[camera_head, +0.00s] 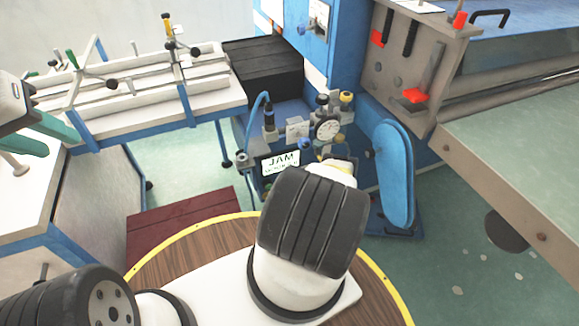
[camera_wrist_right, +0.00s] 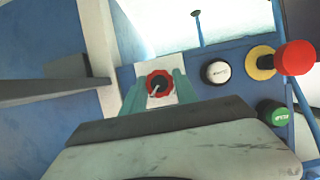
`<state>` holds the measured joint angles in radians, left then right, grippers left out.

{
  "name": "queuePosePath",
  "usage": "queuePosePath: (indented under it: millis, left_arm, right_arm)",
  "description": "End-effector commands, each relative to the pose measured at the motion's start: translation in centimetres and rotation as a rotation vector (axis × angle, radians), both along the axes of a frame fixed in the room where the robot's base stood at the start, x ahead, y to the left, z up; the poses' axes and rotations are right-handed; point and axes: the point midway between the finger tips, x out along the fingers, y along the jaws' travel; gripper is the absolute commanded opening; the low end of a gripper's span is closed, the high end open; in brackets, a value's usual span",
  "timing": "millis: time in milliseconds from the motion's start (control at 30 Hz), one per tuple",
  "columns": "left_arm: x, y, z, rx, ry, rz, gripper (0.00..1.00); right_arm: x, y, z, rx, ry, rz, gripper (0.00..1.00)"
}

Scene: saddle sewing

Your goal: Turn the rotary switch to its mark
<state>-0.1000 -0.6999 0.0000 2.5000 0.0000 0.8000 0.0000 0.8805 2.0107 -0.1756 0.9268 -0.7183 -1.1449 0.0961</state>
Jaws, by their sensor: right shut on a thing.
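In the right wrist view, the rotary switch (camera_wrist_right: 159,83) is a red, scalloped knob with a dark centre on a white plate. A pale pointer on it slants toward the lower left. I cannot make out its mark. My right gripper (camera_wrist_right: 159,92) has its two teal fingers on either side of the knob and is shut on it. The head view does not clearly show the switch. In the head view, my left gripper (camera_head: 62,128) is at the left edge, over a white worktop; a teal finger shows. Its opening cannot be made out.
Right of the switch are a white button (camera_wrist_right: 216,72), a green button (camera_wrist_right: 274,113) and a red mushroom button (camera_wrist_right: 294,58) on a yellow base. The head view shows a JAM display (camera_head: 281,163), a blue lever-like part (camera_head: 395,175) and a round wooden top (camera_head: 165,262).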

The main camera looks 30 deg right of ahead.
Motion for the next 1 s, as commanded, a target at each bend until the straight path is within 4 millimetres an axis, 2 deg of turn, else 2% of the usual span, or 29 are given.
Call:
queuePosePath:
  millis: [267,1000]
  left_arm:
    - [0.0,0.0,0.0,0.0,0.0,0.0,0.36]
    - [0.0,0.0,0.0,0.0,0.0,0.0,0.36]
  right_arm:
    - [0.03,0.11,0.01,-0.071,0.008,0.002,0.0]
    - [-0.05,0.17,-0.05,-0.549,0.06,-0.003,0.0]
